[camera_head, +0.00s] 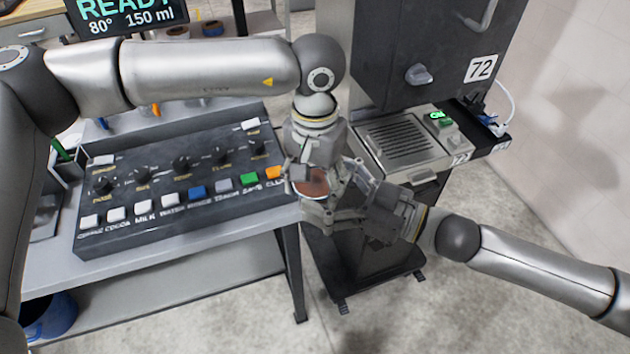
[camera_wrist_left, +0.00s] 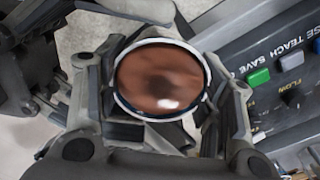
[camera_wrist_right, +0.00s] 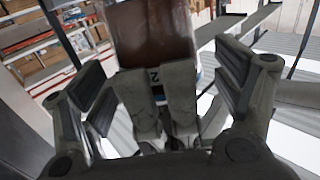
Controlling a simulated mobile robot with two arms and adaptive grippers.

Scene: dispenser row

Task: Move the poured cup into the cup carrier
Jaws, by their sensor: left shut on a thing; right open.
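The cup (camera_head: 312,184) is full of brown liquid. It is held beside the right end of the button panel, and its round top fills the middle of the left wrist view (camera_wrist_left: 160,76). My left gripper (camera_head: 318,203) is shut on it. In the right wrist view, the cup's brown side (camera_wrist_right: 152,35) shows above the left gripper's fingers (camera_wrist_right: 160,100). My right gripper (camera_head: 350,192) is open close to the cup on its right, its fingers apart on either side of the left fingers. I cannot tell whether it touches anything. I cannot make out a cup carrier.
The button panel (camera_head: 180,182) lies on a grey table (camera_head: 190,255) at the left. The dispenser marked 72 (camera_head: 430,50) stands behind, with a slotted drip tray (camera_head: 398,138) and a lit green switch. A blue bin (camera_head: 52,318) is low at left. Floor at front right is clear.

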